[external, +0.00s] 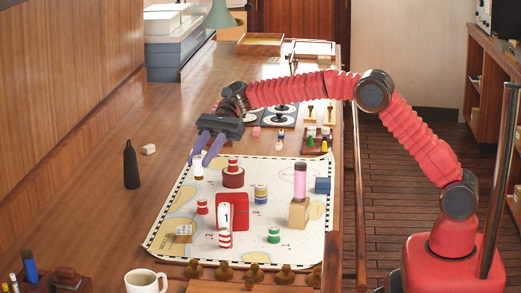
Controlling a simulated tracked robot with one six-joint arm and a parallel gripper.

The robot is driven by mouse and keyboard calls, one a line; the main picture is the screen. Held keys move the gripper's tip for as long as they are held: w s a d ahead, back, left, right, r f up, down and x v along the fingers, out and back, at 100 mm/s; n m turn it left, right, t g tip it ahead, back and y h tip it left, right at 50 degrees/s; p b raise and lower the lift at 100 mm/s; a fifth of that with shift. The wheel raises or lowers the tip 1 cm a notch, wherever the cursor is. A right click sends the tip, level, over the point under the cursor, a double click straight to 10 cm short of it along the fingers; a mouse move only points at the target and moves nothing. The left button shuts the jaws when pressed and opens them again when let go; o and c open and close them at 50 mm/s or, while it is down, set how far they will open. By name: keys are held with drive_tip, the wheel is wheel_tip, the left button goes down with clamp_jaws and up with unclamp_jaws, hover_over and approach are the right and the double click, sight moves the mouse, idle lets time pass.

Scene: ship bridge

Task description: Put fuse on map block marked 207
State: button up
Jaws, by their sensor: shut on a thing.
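My gripper (202,161) hangs over the far left corner of the white chart (266,164), fingers pointing down. It is shut on a small pale upright cylinder (198,170), which looks like the fuse; the fingers partly hide it. Whether its lower end touches the chart I cannot tell. Several blocks stand on the chart: a small tan block with dark marks (184,234) at the near left, a red block (240,203) in the middle, a taller tan block (299,215) bearing a pink cylinder (300,183), and a blue block (322,186). No number 207 is readable.
Striped round pieces, a green piece (274,235) and a white piece marked 1 (224,214) crowd the chart. A black bottle (131,166) stands left of it, a white mug (146,282) at the front.

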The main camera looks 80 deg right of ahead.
drive_tip(key=w+a+f+n+g, duration=0.1)
drive_tip(key=w+a, duration=0.2)
drive_tip(key=a, duration=0.5)
drive_tip(key=shift+w+a, duration=0.2)
drive_tip(key=shift+a, duration=0.05)
drive_tip(key=shift+f, duration=0.2)
hover_over(186, 226)
drive_tip(key=shift+f, duration=2.45)
drive_tip(key=shift+f, duration=2.5)
drive_tip(key=shift+f, duration=0.1)
drive_tip(key=o, duration=1)
